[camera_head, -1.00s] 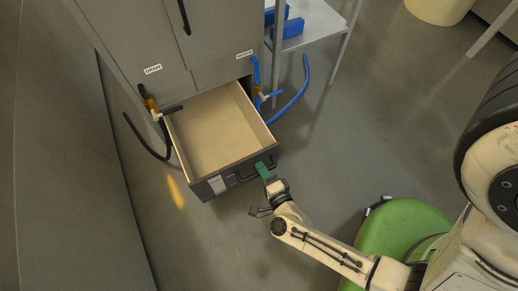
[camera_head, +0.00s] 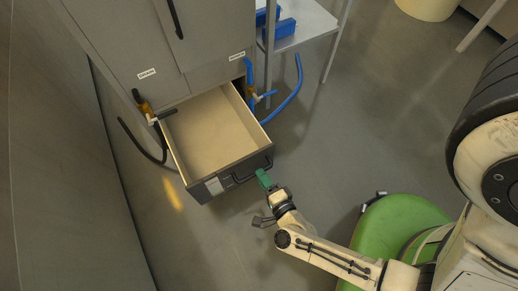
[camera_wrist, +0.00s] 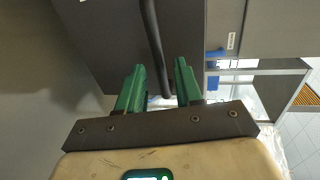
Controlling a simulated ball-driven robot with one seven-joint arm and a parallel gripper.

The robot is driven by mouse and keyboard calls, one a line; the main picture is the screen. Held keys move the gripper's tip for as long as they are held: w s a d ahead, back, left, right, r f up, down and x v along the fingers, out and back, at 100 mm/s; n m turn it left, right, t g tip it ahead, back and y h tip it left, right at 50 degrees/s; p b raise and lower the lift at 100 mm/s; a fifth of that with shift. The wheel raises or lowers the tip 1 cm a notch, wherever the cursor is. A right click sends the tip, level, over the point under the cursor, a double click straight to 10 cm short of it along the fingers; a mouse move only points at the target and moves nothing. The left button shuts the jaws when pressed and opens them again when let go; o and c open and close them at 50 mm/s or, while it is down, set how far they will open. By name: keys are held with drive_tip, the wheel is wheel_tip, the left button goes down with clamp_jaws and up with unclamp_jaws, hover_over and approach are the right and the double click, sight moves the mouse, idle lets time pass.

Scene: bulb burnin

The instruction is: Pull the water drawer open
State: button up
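The drawer (camera_head: 219,135) is pulled well out from the grey cabinet, and its pale inside looks empty. Its dark front (camera_head: 226,179) has a white label, too small to read, and a black bar handle (camera_head: 253,171). My gripper (camera_head: 262,176), with green fingers, is just in front of the drawer front at the handle's right end. In the wrist view my gripper (camera_wrist: 158,83) has its fingers apart, with a dark bar (camera_wrist: 153,40) beyond and between them. I see no clear contact with the handle.
The cabinet (camera_head: 150,45) stands behind the drawer. A black hose (camera_head: 137,140) hangs left of it and a blue hose (camera_head: 290,103) lies right. A metal table (camera_head: 310,25) with blue bins (camera_head: 283,29) is at the upper right. The floor (camera_head: 330,150) to the right is clear.

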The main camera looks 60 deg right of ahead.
drive_tip(key=p+v, duration=0.1)
drive_tip(key=v, duration=0.6)
drive_tip(key=shift+s, duration=0.15)
drive_tip(key=shift+a, duration=0.1)
drive_tip(key=w+a+r+n+g+y, duration=0.1)
drive_tip(key=w+a+r+n+y, duration=0.2)
drive_tip(key=w+n+y, duration=0.45)
drive_tip(key=w+a+r+n+g+y, duration=0.1)
drive_tip(key=w+a+r+n+y, duration=0.3)
drive_tip(key=n, duration=0.6)
drive_tip(key=s+d+r+n+g+h, duration=0.3)
drive_tip(key=s+d+r+n+g, duration=0.35)
drive_tip(key=s+d+g, duration=0.35)
wheel_tip(320, 180, up, 33)
drive_tip(key=w+p, duration=0.1)
drive_tip(key=p, duration=3.2)
drive_tip(key=shift+d+p, duration=0.2)
drive_tip(key=shift+p, duration=0.15)
